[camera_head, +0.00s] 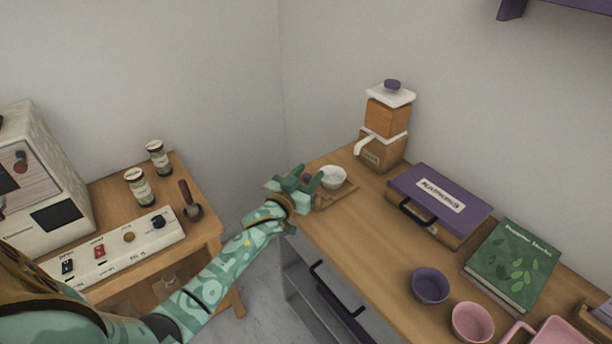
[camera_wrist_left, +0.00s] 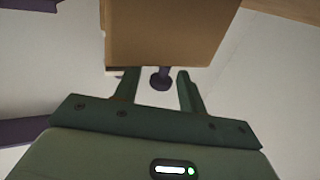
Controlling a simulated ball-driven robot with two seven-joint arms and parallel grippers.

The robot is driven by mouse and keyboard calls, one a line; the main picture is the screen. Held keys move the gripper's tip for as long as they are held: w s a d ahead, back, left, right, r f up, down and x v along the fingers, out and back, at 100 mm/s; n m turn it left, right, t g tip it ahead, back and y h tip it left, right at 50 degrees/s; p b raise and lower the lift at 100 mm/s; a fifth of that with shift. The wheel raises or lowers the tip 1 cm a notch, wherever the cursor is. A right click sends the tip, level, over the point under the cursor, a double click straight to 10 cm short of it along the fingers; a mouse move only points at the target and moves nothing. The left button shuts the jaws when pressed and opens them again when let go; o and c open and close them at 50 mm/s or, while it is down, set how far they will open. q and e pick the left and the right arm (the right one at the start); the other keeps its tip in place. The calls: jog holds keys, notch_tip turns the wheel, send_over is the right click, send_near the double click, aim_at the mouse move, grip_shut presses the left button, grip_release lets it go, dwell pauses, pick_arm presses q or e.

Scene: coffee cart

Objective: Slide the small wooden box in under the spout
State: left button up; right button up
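The small wooden box (camera_head: 338,196) looks low and flat in the head view, at the counter's left end, with a white bowl (camera_head: 333,177) on or in it. A dark purple knob (camera_wrist_left: 160,82) sticks out from the wooden box (camera_wrist_left: 165,35) in the left wrist view. My left gripper (camera_head: 296,181) is at the knob end, partly hiding the box. Its fingers (camera_wrist_left: 160,88) stand apart on either side of the knob, with gaps visible. The white spout (camera_head: 363,146) juts from the wooden dispenser (camera_head: 384,153), behind and right of the box. My right gripper is out of view.
A purple napkin box (camera_head: 439,198), green book (camera_head: 512,262), purple bowl (camera_head: 430,285) and pink bowl (camera_head: 472,321) stand farther right. Counter front (camera_head: 330,235) is clear. A side table at left holds two jars (camera_head: 140,186) and a white control panel (camera_head: 115,250).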

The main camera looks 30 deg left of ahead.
pick_arm(q)
jog(key=shift+s, duration=0.1)
jog(key=s+p, duration=0.3)
jog(key=s, duration=1.3)
jog(key=shift+c, duration=0.2)
